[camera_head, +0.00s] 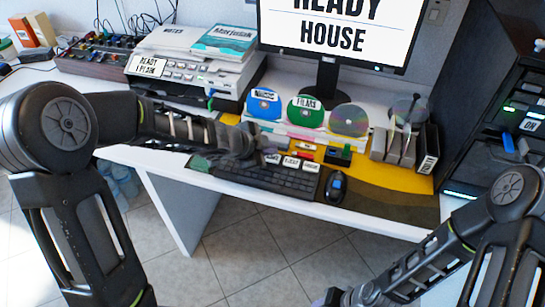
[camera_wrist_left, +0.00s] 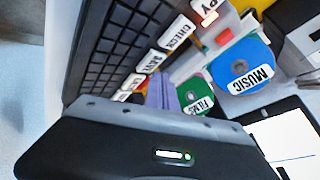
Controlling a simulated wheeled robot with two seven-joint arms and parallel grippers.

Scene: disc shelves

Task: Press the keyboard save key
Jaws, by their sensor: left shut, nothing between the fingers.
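The black keyboard (camera_head: 268,179) lies near the front edge of the desk. White labelled keys stand along its far edge; their words are too small to read surely in the head view. In the left wrist view the save key (camera_wrist_left: 151,63) shows its white label beside the dark keys (camera_wrist_left: 108,40), between the check key (camera_wrist_left: 174,33) and a partly hidden label. My left gripper (camera_head: 246,148) is shut and empty, over the far left corner of the keyboard. Whether it touches a key cannot be told.
A mouse (camera_head: 336,187) lies right of the keyboard. A blue disc (camera_head: 264,104), a green disc (camera_head: 305,111) and a silver disc (camera_head: 349,120) stand behind it. A monitor (camera_head: 331,35) rises at the back. A printer (camera_head: 190,68) stands left, a dark rack (camera_head: 515,125) right.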

